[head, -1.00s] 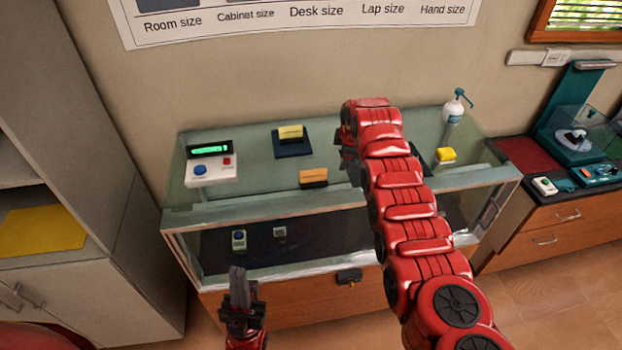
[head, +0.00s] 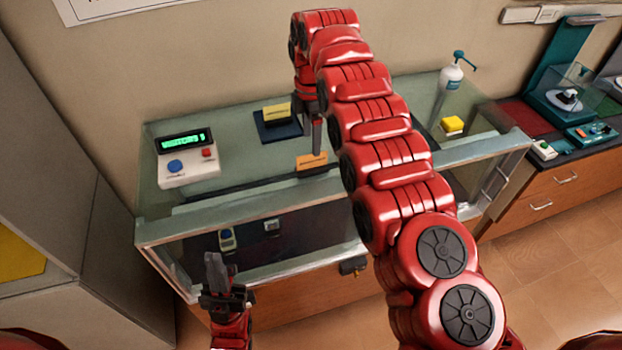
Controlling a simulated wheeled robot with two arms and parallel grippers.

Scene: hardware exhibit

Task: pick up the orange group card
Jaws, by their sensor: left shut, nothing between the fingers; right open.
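The orange card (head: 309,162) stands in a dark holder on the glass top of the display case (head: 225,207), near its front edge. My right gripper (head: 317,150) points down right at the card, its fingers overlapping the card's upper edge in the head view. It is open; I cannot tell whether the fingers straddle or touch the card. My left gripper (head: 214,272) is shut and empty, low in front of the case.
A counter box with a green display (head: 188,160) stands left on the case. A yellow card on a dark base (head: 278,122) is behind the orange card. A yellow block (head: 452,124) and a pump bottle (head: 452,76) are to the right.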

